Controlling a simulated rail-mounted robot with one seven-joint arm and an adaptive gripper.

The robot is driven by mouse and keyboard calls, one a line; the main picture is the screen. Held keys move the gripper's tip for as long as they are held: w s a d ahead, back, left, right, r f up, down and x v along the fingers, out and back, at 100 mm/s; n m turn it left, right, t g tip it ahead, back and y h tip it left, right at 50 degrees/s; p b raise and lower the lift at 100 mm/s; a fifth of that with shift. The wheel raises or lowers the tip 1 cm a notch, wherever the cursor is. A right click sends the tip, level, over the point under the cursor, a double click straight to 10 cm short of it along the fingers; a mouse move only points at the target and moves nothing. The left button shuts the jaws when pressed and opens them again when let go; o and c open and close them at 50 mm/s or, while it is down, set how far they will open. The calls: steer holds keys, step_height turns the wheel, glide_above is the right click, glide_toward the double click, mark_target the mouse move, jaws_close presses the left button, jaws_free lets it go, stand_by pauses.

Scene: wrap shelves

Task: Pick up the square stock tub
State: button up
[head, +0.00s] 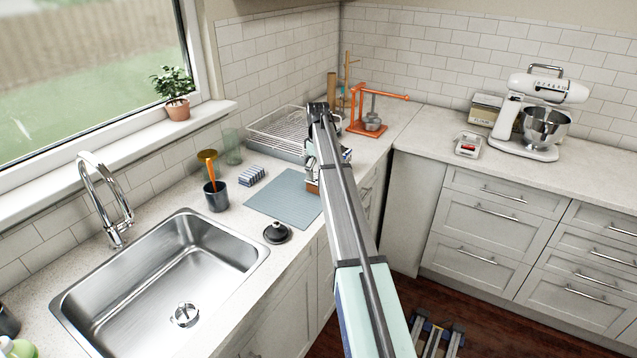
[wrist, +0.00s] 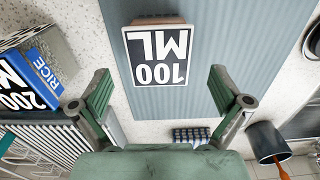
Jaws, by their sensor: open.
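A squarish tub with a white top lettered "100 ML" (wrist: 160,58) and a brownish side lies on the blue-grey mat, in the upper middle of the wrist view. It appears to be the stock tub, though no word "stock" is readable. In the head view, a brown part of it (head: 312,187) shows beside my arm. My gripper (wrist: 159,84) is open and empty, with one finger on each side of the tub's lower edge in the picture. No contact shows. In the head view my arm largely hides the gripper.
The mat (head: 285,196) lies between the sink (head: 165,275) and the dish rack (head: 290,130). A blue "RICE" box (wrist: 42,72) stands left in the wrist view.

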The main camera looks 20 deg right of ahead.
steer(key=shift+f+p, duration=1.3)
steer(key=shift+f, duration=1.55)
steer(key=c, duration=1.3)
